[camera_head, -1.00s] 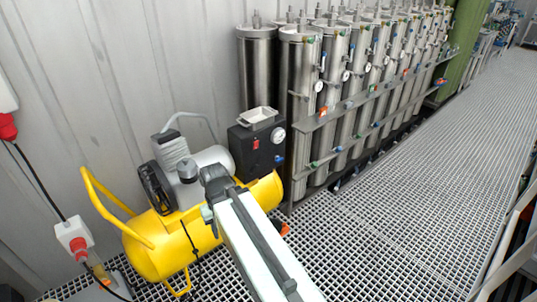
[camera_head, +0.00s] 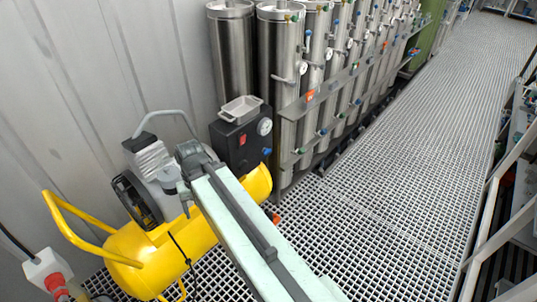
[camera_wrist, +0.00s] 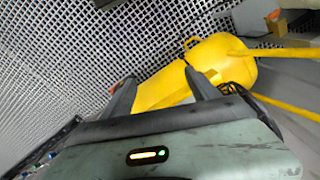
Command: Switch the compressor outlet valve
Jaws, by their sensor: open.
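The yellow compressor (camera_head: 205,228) stands on the grating by the wall, partly hidden behind my arm. Its black control box (camera_head: 240,143) carries a red switch, a round gauge (camera_head: 265,127) and a small blue knob (camera_head: 267,151). A small orange-red part (camera_head: 276,218) shows low near the tank's right end; I cannot tell which part is the outlet valve. In the wrist view my gripper (camera_wrist: 160,77) is open, its two dark fingers apart with nothing seen held. The yellow tank (camera_wrist: 222,60) lies beyond the right finger, and a small orange patch (camera_wrist: 119,87) shows by the left finger.
Steel membrane vessels (camera_head: 278,85) stand in a row behind, with a grey rail along their front. A wide grating walkway (camera_head: 420,150) is clear to the right, bordered by a white railing (camera_head: 490,215). A socket box with a red plug (camera_head: 48,272) is at lower left.

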